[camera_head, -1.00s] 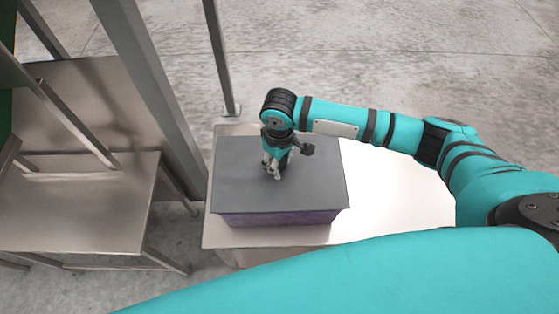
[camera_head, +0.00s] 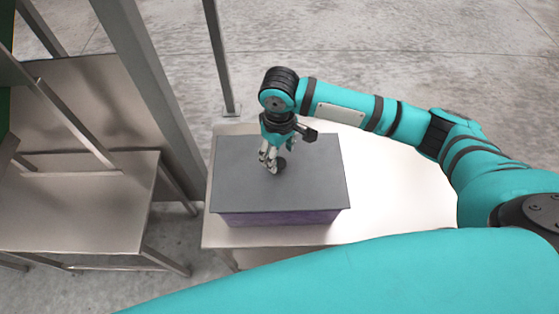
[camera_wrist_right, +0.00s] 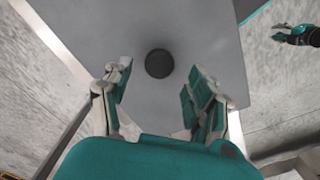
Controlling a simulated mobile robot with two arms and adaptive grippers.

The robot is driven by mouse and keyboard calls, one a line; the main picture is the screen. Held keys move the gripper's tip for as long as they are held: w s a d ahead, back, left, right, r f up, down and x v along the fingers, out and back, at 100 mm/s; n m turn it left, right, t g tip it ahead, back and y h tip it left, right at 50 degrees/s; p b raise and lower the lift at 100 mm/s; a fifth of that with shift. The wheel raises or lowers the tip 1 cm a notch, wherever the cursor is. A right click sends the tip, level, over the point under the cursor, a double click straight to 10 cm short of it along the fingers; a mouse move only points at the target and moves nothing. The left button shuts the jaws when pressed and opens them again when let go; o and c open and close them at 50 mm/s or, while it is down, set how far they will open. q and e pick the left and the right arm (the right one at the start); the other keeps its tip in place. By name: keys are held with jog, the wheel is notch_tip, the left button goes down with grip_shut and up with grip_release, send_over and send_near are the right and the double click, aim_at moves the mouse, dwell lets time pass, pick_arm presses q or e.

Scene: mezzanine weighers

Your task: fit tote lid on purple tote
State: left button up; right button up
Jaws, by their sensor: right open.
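The grey tote lid (camera_head: 285,190) lies flat over the purple tote (camera_head: 280,217), whose front wall shows as a strip below the lid's near edge. A small dark round knob (camera_head: 281,163) is on the lid's middle. My right gripper (camera_head: 271,165) is above the lid by the knob. In the right wrist view, my right gripper (camera_wrist_right: 160,95) is open, with the knob (camera_wrist_right: 159,63) ahead between and slightly beyond its fingertips, untouched. The lid (camera_wrist_right: 185,25) fills the middle of that view. My left gripper is not clearly seen in the head view.
The tote stands on a pale table (camera_head: 395,190) with free room to the right. A lower metal table (camera_head: 75,200) stands at the left, with grey posts (camera_head: 150,90) between. A teal arm of mine crosses the foreground.

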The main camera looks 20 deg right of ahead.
aim_at(280, 163)
notch_tip(280, 163, up, 8)
jog(key=shift+f+b, duration=0.25)
jog(key=shift+b, duration=0.2)
